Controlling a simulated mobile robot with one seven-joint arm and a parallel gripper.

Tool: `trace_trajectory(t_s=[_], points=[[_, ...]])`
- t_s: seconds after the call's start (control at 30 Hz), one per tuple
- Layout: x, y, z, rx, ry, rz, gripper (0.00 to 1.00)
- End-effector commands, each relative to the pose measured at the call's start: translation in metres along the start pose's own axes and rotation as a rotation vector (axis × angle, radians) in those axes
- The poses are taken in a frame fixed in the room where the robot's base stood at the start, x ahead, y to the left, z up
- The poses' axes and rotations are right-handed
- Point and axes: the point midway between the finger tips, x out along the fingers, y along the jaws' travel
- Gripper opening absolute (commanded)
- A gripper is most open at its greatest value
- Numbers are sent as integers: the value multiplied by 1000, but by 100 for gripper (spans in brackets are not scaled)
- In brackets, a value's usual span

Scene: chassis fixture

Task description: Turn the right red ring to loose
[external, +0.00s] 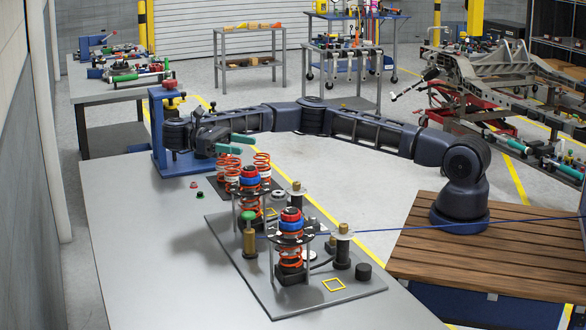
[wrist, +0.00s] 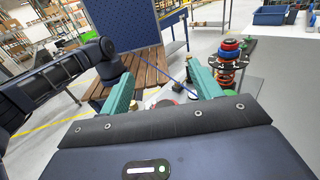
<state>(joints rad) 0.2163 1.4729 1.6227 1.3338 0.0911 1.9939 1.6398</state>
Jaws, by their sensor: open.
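Two spring assemblies stand on a grey plate (external: 225,240), each with a red ring over a blue ring and an orange spring below. The right red ring (external: 291,215) is on the nearer assembly. The other red ring (external: 250,171) is farther back and to the left. My gripper (external: 236,144) has two teal fingers spread apart, empty, above and behind the back assembly, away from the right ring. In the wrist view the open fingers (wrist: 162,90) show with one assembly (wrist: 230,55) beyond the right finger; I cannot tell which one it is.
Black and gold cylinders (external: 343,248) and a gold post with a green top (external: 249,236) stand around the assemblies. More orange springs (external: 262,164) stand behind. A blue press frame (external: 160,135) is at the back left. The front left of the table (external: 150,270) is clear.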

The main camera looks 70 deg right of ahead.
Motion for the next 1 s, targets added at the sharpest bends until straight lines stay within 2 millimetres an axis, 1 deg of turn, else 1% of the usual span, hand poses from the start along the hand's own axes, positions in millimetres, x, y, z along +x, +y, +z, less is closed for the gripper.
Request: trace_trajectory(t_s=[0.1,0.3,0.5,0.63,0.77,1.0], points=[[16,-17,5,2,64,-9,63],[44,-48,4,-12,216,-35,63],[64,-69,-2,-42,382,-46,63],[73,-77,-7,-67,496,-44,63],[77,-81,-12,-96,612,-35,63],[75,-77,-16,-157,833,8,63]])
